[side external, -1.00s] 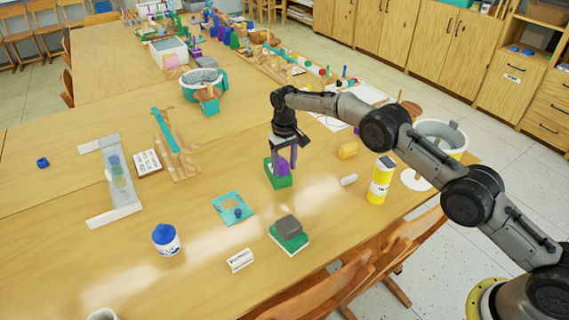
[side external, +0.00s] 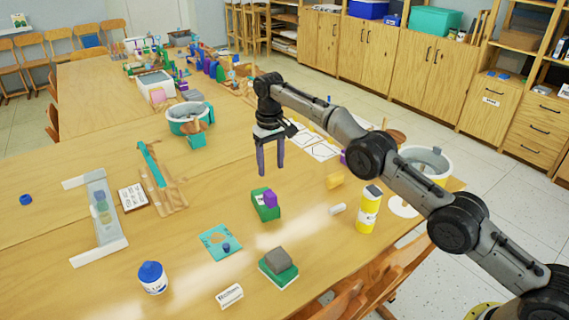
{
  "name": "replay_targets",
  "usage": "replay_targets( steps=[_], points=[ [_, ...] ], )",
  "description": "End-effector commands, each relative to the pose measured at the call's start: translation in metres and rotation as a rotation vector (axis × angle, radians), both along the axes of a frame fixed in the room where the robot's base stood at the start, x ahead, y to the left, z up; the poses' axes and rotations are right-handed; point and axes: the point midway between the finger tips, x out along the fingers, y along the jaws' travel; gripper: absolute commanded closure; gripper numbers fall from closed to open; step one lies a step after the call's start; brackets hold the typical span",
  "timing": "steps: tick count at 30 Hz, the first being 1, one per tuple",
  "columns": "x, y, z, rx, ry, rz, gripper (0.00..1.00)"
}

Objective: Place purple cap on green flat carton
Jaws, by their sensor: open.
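The purple cap (side external: 270,198) rests on the top of the green flat carton (side external: 262,213), toward its right side. The carton lies on the wooden table near the middle of the side view. My gripper (side external: 270,172) is open and empty. It hangs above the cap and carton, apart from both, with its fingers pointing down.
A teal square (side external: 219,242) and a grey-topped green block (side external: 278,275) lie in front. Bare table (side external: 180,238) is free to the left.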

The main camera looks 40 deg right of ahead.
Motion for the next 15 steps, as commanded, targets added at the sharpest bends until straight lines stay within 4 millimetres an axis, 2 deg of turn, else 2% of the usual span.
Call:
replay_targets(
  steps=[8,10,13,15],
  points=[
    [0.0,0.0,0.002,0.0,0.0,0.0,0.38],
    [-0.001,-0.001,0.008,0.001,-0.006,0.0,0.38],
    [-0.003,-0.005,0.029,0.003,-0.022,-0.001,0.38],
    [-0.008,-0.009,0.053,0.006,-0.041,-0.001,0.38]
  ],
)
